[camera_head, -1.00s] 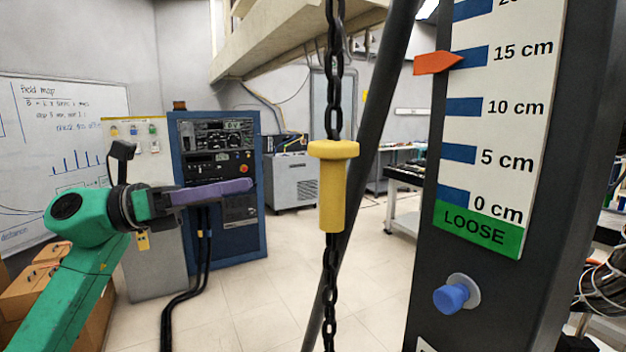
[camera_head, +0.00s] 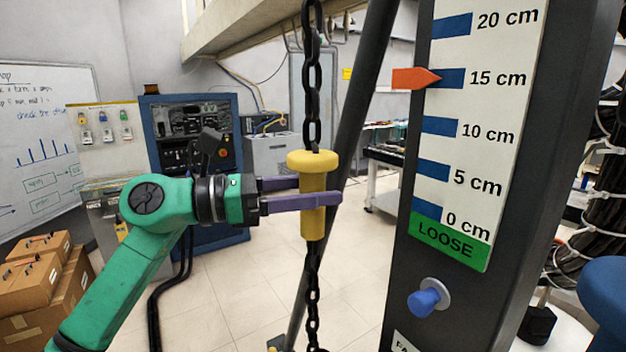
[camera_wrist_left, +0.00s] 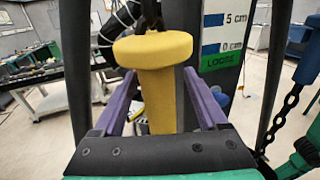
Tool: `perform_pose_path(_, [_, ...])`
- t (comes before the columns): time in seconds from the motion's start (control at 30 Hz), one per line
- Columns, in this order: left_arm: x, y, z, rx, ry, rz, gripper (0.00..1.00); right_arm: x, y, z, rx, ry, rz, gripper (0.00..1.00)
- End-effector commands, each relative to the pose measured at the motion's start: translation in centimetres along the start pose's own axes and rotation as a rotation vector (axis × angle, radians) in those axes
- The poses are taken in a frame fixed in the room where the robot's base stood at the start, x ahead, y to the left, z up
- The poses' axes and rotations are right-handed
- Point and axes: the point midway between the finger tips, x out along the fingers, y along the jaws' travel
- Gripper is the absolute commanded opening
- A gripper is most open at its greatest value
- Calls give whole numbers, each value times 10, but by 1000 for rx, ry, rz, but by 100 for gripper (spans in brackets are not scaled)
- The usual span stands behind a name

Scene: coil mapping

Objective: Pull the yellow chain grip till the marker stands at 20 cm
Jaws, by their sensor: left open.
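The yellow chain grip (camera_head: 313,222) hangs upright on a black chain (camera_head: 313,75). My left gripper (camera_head: 318,192) is open, with its purple fingers on either side of the grip's shaft, below its wide top. In the left wrist view the grip (camera_wrist_left: 158,97) stands between the two spread fingers, and a gap shows beside the shaft. The orange marker (camera_head: 413,78) points at the 15 cm mark on the white scale (camera_head: 500,100). A green LOOSE band (camera_head: 446,240) lies at the scale's bottom. My right gripper is not in view.
The scale is on a dark post (camera_head: 400,255) with a blue knob (camera_head: 425,302) below it. A dark slanted pole (camera_head: 360,120) stands just behind the chain. Cardboard boxes (camera_head: 35,285) are at the lower left.

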Motion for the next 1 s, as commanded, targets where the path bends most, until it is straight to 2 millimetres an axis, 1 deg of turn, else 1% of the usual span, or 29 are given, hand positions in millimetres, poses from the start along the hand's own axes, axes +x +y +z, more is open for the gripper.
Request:
perform_pose_path(0.13, [0, 0, -1, 0, 0, 1, 75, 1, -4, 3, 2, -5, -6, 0])
perform_pose_path(0.17, [0, 0, -1, 0, 0, 1, 64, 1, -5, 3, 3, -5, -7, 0])
perform_pose_path(0.2, [0, 0, -1, 0, 0, 1, 48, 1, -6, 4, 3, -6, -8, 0])
perform_pose_path(0.27, [-1, 0, -1, -1, 0, 1, 26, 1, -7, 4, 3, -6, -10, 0])
perform_pose_path(0.3, [-1, 0, -1, 0, 0, 1, 10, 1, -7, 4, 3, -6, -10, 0])
perform_pose_path(0.33, [-1, 1, -1, -1, 0, 1, 0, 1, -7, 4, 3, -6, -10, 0])
perform_pose_path(1.0, [-1, 1, 0, 0, -2, 2, 0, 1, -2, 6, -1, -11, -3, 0])
